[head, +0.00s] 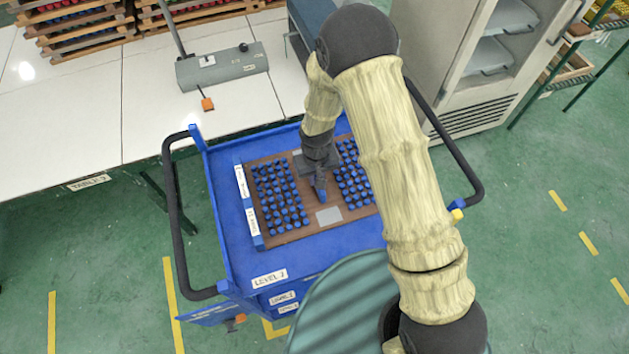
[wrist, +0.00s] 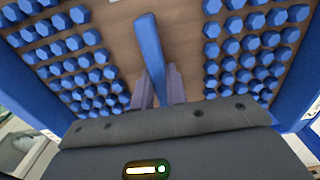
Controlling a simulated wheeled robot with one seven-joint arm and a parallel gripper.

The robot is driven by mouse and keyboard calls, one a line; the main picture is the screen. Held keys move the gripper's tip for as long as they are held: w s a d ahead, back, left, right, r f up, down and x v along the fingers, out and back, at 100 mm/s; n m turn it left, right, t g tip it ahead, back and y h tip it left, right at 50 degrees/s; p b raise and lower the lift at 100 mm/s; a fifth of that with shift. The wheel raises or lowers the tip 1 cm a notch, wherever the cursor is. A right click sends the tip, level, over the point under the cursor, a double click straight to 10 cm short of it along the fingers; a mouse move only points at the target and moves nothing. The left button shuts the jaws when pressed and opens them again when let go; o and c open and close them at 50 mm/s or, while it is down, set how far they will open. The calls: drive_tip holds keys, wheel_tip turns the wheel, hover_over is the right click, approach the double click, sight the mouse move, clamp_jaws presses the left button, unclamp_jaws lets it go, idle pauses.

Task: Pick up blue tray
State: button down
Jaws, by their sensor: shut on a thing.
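The blue tray is a brown board (head: 292,238) with rows of blue pegs on it and a blue edge strip at its left. It lies on the top level of the blue cart. A blue handle (wrist: 150,50) stands up from the bare middle strip between the peg blocks. My gripper (head: 319,186) is over the middle of the tray, with its fingers shut on the blue handle. In the wrist view the fingers (wrist: 157,88) are on both sides of the handle. My arm hides part of the tray's right side.
The blue cart (head: 232,250) has raised edges and black side handles. A white table (head: 75,120) with a grey device (head: 222,65) stands at the left and back. Stacked wooden trays (head: 75,28) are at the back left. A metal cabinet (head: 470,60) stands at the back right.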

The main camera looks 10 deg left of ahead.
drive_tip(key=shift+r, duration=0.1)
wheel_tip(320, 180, up, 10)
drive_tip(key=shift+f+b, duration=0.1)
drive_tip(key=shift+b, duration=0.95)
wheel_tip(320, 180, up, 9)
drive_tip(key=p, duration=0.7)
idle(0.5)
wheel_tip(320, 180, up, 10)
drive_tip(key=p, duration=1)
